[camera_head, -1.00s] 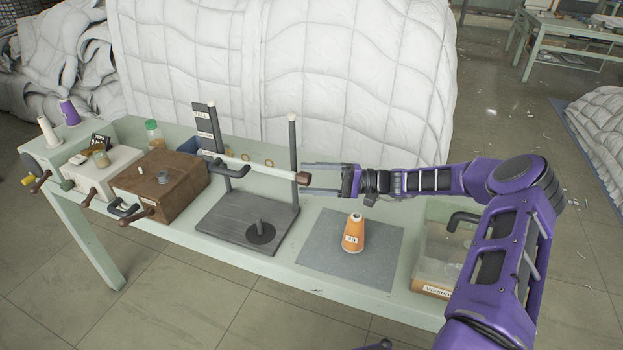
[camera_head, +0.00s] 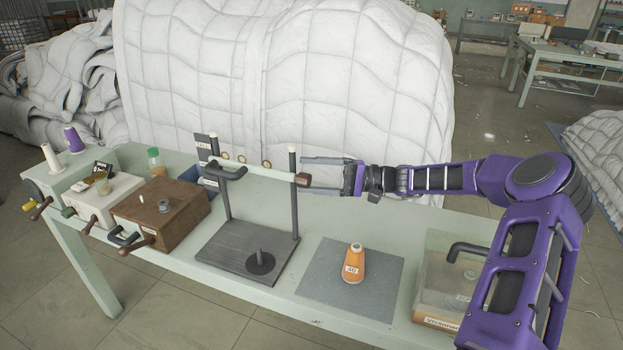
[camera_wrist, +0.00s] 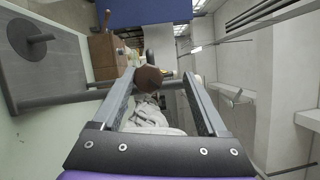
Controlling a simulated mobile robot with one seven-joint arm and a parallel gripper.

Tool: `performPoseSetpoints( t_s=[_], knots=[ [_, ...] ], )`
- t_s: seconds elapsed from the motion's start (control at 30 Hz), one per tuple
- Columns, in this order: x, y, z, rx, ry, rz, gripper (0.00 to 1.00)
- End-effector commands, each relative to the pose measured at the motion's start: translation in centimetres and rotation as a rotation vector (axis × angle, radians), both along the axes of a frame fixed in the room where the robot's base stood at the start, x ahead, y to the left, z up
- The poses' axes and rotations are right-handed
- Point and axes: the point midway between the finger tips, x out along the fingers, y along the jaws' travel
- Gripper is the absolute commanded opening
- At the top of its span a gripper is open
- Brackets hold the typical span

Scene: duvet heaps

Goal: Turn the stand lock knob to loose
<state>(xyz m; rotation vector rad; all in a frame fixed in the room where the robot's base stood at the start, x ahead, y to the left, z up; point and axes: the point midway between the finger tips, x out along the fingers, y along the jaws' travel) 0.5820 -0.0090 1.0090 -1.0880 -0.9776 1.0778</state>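The thread stand (camera_head: 238,247) has two dark upright posts and a pale crossbar (camera_head: 266,172). A brown knob (camera_head: 303,180) sits at the crossbar's right end; I take it as the lock knob. My gripper (camera_head: 303,173) reaches in from the right with its fingers apart, one above and one below the knob. In the wrist view the brown knob (camera_wrist: 149,78) lies between the fingertips, close to the left finger with a wide gap to the right finger. I cannot tell whether the left finger touches it. No mark showing the knob's turn is readable.
An orange cone (camera_head: 353,265) stands on a grey mat (camera_head: 330,295) below my arm. A clear box (camera_head: 440,280) is at right. A brown box (camera_head: 155,212) and cranked machines are at left. A white duvet heap (camera_head: 290,80) rises behind the table.

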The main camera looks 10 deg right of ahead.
Motion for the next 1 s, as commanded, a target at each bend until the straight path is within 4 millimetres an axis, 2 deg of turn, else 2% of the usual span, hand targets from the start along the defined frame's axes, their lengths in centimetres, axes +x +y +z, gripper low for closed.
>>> performPoseSetpoints(
  t_s=[0.17, 1.0],
  knots=[
    [0.0, -0.4, 0.1, 0.002, -0.001, -0.001, 0.72],
    [-1.2, -6.1, -0.5, 0.001, 0.0, -0.001, 0.72]
  ],
)
